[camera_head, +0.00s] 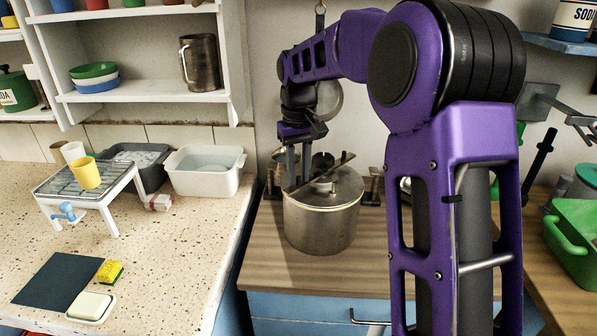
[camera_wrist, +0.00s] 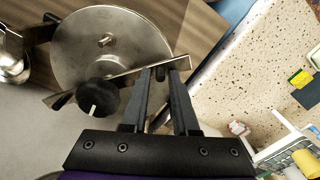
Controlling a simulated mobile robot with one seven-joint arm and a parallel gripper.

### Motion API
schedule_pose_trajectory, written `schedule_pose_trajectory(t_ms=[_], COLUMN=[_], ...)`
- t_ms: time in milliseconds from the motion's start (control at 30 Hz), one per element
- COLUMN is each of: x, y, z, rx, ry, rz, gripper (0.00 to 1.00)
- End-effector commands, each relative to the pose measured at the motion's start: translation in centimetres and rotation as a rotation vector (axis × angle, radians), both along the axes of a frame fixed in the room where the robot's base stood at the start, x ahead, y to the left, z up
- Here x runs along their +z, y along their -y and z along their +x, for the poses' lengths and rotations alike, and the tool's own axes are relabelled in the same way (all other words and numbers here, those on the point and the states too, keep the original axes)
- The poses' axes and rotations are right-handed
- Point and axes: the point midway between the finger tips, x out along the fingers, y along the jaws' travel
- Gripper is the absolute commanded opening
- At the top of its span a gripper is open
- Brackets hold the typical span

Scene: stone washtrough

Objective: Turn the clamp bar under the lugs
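A metal pot (camera_head: 318,222) with a round lid (camera_wrist: 135,40) stands on the wooden worktop. The flat clamp bar (camera_head: 342,162) lies across the lid, and in the wrist view it (camera_wrist: 128,76) runs diagonally under a black knob (camera_wrist: 97,100). My gripper (camera_head: 298,185) points down at the bar's left end in the head view. In the wrist view the gripper (camera_wrist: 160,70) has a gap between its fingers, with the tips at the bar's end. I cannot tell whether they touch it. A dark lug-like piece (camera_wrist: 40,33) sits at the lid's edge; other lugs are unclear or hidden.
A speckled counter (camera_head: 170,245) on the left holds a rack with a yellow cup (camera_head: 86,173), a white basin (camera_head: 207,171) and a sponge (camera_head: 110,271). A green crate (camera_head: 573,240) stands on the right. Metal items crowd behind the pot.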

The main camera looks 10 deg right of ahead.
Motion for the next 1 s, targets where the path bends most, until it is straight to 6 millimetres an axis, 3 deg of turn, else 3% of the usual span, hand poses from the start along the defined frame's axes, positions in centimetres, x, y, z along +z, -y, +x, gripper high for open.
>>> schedule_pose_trajectory(t_ms=[33,133,1000], x=[0.01,0.02,0.07], y=[0.00,0.00,0.01], z=[0.00,0.00,0.02], rx=[0.000,0.000,0.000], ry=[0.000,0.000,0.001], rz=[0.000,0.000,-0.001], gripper=[0.17,0.00,0.00])
